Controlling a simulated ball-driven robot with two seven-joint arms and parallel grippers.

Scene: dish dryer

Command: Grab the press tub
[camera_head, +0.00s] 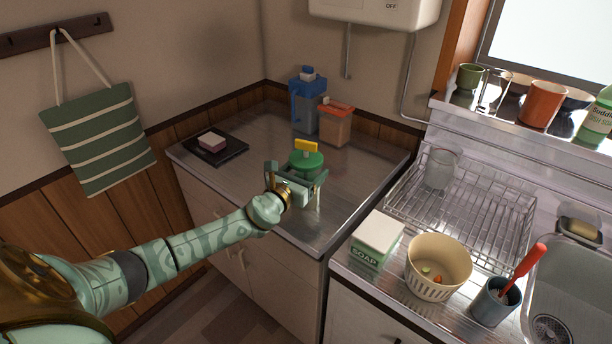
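My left gripper (297,179) reaches in from the left, just in front of the tub. Its fingers are spread apart at the left and right of the tub. The gripper hides the tub's lower body, so I cannot tell whether the fingers touch it. My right gripper is out of view.
Behind the tub stand a blue jug (308,103) and an orange-lidded container (336,124). A dark tray (232,155) holding a pinkish block lies to the left. A soap box (376,240), cream colander (438,267) and wire dish rack (470,212) are at the right.

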